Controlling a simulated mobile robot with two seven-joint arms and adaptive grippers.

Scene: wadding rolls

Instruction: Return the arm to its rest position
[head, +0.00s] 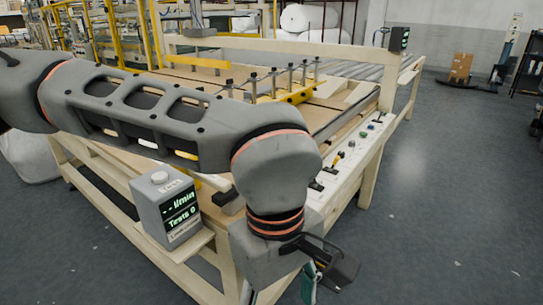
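My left arm comes in from the left, crosses in front of the machine and bends down near the middle of the head view. My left gripper (332,268) is dark and hangs at the lower centre, in front of the machine's corner. Its fingers are small and partly hidden by the wrist, so I cannot tell whether they are open or shut. A teal piece (308,286) shows just below it; I cannot tell whether the gripper touches it. My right gripper is not in view.
A wooden-framed machine (368,165) fills the middle, with a white control panel (345,160) close to my wrist. A grey display box (167,208) reading "Tests 0" stands on its front-left ledge. White rolls (300,20) lie behind. Open grey floor (440,200) is at right.

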